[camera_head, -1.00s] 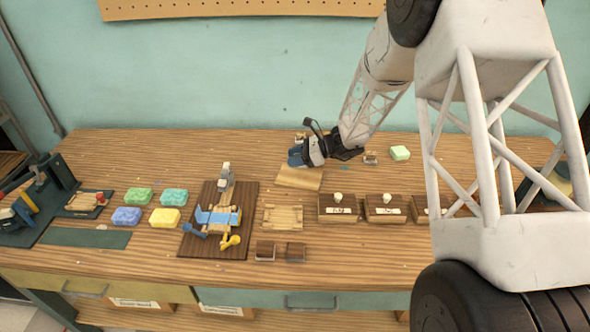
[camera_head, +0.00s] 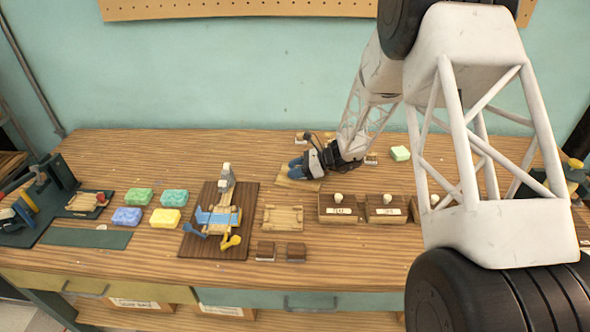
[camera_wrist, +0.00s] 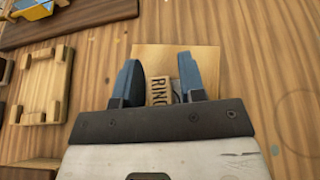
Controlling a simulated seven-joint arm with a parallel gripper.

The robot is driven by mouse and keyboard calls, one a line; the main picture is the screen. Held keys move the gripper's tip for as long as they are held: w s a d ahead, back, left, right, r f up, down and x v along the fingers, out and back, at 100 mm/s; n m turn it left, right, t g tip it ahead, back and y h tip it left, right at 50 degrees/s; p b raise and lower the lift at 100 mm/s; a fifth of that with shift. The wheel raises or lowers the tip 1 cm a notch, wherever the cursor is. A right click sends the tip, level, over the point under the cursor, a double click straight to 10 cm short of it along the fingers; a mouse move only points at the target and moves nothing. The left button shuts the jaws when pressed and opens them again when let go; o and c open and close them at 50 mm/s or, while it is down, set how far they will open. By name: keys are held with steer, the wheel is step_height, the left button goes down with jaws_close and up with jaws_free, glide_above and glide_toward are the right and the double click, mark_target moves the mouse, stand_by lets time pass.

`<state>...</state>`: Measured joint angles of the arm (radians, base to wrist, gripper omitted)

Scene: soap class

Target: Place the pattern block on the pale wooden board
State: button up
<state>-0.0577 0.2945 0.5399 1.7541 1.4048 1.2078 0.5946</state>
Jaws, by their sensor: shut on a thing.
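My gripper (camera_head: 297,168) has blue fingers and hangs over the pale wooden board (camera_head: 300,186), covering much of it in the head view. In the wrist view, my gripper (camera_wrist: 157,68) is shut on the pattern block (camera_wrist: 159,90), a small wooden block with raised letters that read like "RING". The pale wooden board (camera_wrist: 205,54) lies flat behind and under the fingers there. The block is over the board; I cannot tell whether it touches it. The block is hidden in the head view.
A slatted wooden tray (camera_head: 283,218) lies just in front of the board. A dark baseboard with a small press (camera_head: 217,216) stands to the left. Knobbed boxes (camera_head: 338,209) stand at right front. Several coloured soaps (camera_head: 172,198) lie farther left.

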steer(key=shift+f, duration=0.1)
steer(key=o, duration=0.9)
steer(key=shift+v, duration=6.05)
